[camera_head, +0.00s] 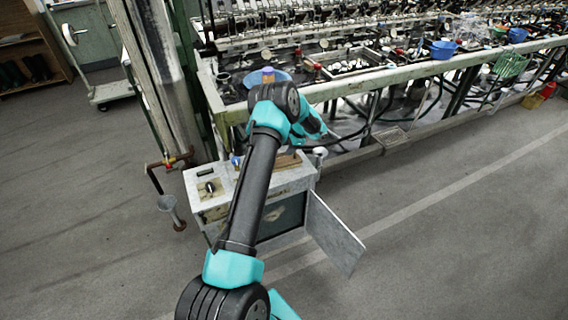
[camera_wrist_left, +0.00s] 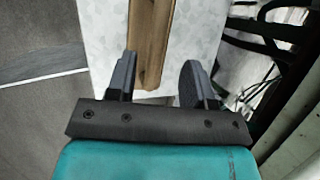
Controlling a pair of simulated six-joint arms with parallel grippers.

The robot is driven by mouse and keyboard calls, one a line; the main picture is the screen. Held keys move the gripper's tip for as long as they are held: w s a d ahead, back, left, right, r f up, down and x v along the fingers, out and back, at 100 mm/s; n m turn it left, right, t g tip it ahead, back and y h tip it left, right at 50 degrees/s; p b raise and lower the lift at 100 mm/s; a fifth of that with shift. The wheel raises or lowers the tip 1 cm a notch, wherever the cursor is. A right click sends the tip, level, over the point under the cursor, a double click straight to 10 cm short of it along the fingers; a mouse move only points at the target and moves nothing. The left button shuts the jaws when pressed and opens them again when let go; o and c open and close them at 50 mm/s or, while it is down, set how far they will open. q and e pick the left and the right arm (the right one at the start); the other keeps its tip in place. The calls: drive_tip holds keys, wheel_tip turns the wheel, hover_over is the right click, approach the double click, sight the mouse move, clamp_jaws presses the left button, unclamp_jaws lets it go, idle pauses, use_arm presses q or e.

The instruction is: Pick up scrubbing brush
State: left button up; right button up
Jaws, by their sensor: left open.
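A long brown wooden piece, apparently the scrubbing brush (camera_wrist_left: 151,38), lies on the pale speckled top of a small cabinet (camera_head: 297,178). Its bristles cannot be made out. In the left wrist view its near end lies between the fingertips of my left gripper (camera_wrist_left: 158,72), closer to the left finger. The fingers are apart, and I cannot tell whether either touches it. In the head view the brown wood (camera_head: 286,161) shows partly behind my left arm, which reaches over the cabinet. My right gripper is not in view.
The cabinet door (camera_head: 333,235) hangs open on the right. A dark-handled object (camera_head: 210,187) sits on the cabinet's left side. The long machine bench (camera_head: 400,75) with basins stands close behind. The floor right of the cabinet is clear.

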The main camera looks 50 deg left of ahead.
use_arm(q)
drive_tip(key=shift+f, duration=0.1)
drive_tip(key=shift+x, duration=2.45)
drive_tip(key=shift+s+d, duration=0.2)
drive_tip(key=shift+c, duration=0.5)
clamp_jaws()
